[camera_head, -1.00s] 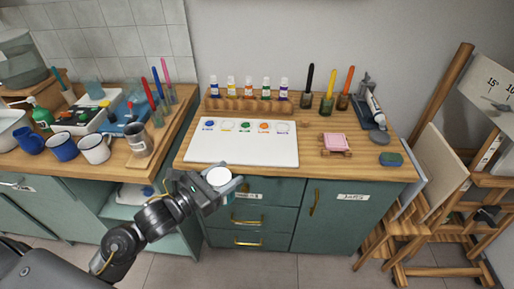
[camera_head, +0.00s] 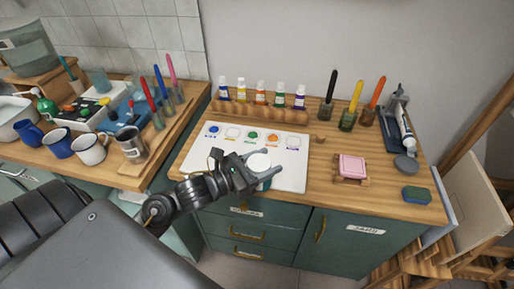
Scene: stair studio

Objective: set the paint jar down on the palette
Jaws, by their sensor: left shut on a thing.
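The palette (camera_head: 293,176) is a white rectangular board with a row of coloured paint spots, lying on the wooden counter. My left gripper (camera_head: 266,172) is over the front part of the palette, shut on the paint jar (camera_head: 259,162). The jar shows mainly as a round white top between the fingers; its lower part is hidden by the gripper. I cannot tell whether the jar touches the palette. My right gripper is not in view.
A wooden rack (camera_head: 262,113) with several paint bottles stands behind the palette. A pink block (camera_head: 352,166) on a small wooden stand and a blue-green sponge (camera_head: 416,195) are to the right. Mugs (camera_head: 90,149) and a metal cup (camera_head: 130,144) stand at left.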

